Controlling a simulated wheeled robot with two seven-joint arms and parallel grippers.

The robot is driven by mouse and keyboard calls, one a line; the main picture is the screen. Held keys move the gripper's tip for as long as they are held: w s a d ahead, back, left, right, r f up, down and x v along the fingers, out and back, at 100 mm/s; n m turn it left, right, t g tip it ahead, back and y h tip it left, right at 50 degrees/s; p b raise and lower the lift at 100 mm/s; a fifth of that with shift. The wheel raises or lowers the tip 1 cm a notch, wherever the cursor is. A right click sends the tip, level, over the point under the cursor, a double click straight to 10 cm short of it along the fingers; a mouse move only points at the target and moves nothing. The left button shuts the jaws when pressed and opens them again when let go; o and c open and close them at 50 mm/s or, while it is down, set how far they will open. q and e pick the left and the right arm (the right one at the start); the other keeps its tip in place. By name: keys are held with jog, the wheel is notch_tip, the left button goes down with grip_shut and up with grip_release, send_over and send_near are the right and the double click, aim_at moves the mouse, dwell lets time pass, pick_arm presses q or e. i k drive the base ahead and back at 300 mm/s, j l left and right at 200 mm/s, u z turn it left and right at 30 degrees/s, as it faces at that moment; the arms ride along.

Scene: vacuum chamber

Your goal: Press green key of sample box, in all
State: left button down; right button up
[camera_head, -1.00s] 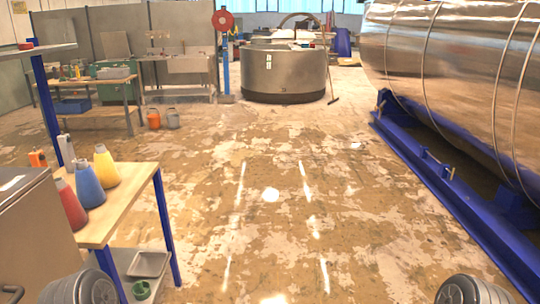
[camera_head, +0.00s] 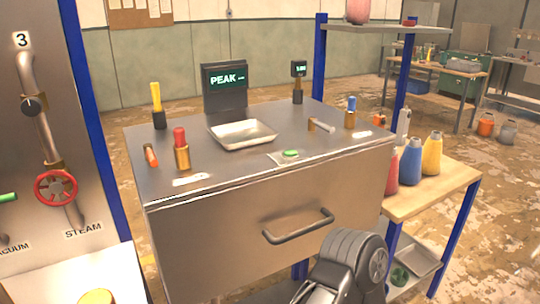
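The sample box appears to be the steel cabinet (camera_head: 270,215) with a drawer handle, standing in the middle of the view. A small green key (camera_head: 290,153) sits on a pale plate on its top, right of a shallow metal tray (camera_head: 243,134). Nothing touches or covers the green key. Part of one of my arms, a dark ribbed joint, shows low in front of the drawer; I cannot tell which arm. Neither gripper is in view.
Red-, yellow- and blue-topped upright pieces and a lever (camera_head: 321,125) stand on the cabinet top. A panel with a red valve wheel (camera_head: 56,189) is at left. A wooden shelf (camera_head: 450,182) with red, blue and yellow bottles is at right. Open floor lies beyond.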

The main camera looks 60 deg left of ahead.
aim_at(289, 153)
jog(key=u, duration=1.8)
